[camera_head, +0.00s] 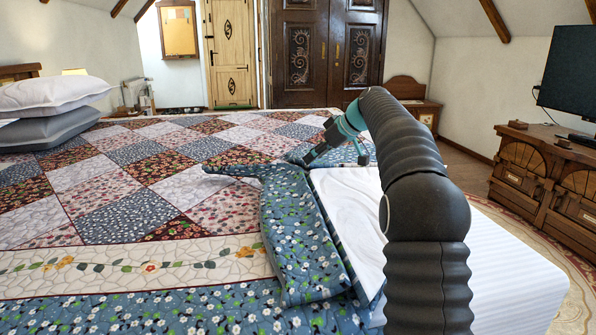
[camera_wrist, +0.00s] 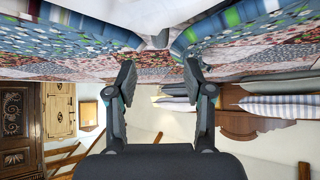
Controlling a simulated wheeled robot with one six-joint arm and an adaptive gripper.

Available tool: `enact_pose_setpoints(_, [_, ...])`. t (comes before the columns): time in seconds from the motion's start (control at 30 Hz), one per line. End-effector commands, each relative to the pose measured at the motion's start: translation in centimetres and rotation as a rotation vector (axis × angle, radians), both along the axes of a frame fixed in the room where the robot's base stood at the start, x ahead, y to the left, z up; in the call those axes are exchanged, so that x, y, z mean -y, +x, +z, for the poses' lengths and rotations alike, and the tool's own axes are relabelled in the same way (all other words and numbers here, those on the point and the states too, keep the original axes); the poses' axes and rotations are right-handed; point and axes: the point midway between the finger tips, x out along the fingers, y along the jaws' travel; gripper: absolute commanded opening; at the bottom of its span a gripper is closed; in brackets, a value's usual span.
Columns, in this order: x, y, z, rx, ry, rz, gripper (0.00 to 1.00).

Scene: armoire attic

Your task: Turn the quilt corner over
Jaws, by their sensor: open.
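The patchwork quilt (camera_head: 150,170) covers the bed, with a blue floral border along its near side. At its right end the blue floral edge is folded back in a raised, rumpled flap (camera_head: 295,235), and the white sheet (camera_head: 345,205) lies bare beside it. My gripper (camera_head: 335,155) is at the far end of this fold, over the bed's right edge; my arm hides part of the sheet. In the wrist view, which is upside down, both fingers (camera_wrist: 159,80) are apart with nothing between them. The quilt (camera_wrist: 80,45) shows beyond the fingertips; contact cannot be told.
Stacked pillows (camera_head: 50,105) lie at the bed's far left. A wooden cabinet (camera_head: 545,180) with a TV (camera_head: 570,75) stands at right. A dark carved armoire (camera_head: 325,50) stands at the back. Some floor is free between bed and cabinet.

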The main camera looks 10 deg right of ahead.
Motion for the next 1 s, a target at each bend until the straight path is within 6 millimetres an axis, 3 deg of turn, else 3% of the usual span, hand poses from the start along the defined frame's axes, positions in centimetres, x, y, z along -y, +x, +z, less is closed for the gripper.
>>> enact_pose_setpoints(0.3, [-2.8, 2.9, -4.2, -0.001, 0.0, -0.001, 0.52])
enact_pose_setpoints(0.5, [-3.9, 4.1, -5.8, 0.0, 0.0, -0.003, 0.52])
enact_pose_setpoints(0.93, [-4.2, 4.6, -6.4, 0.001, 0.0, -0.005, 0.52])
enact_pose_setpoints(1.0, [-4.2, 4.5, -6.4, 0.001, -0.001, -0.005, 0.37])
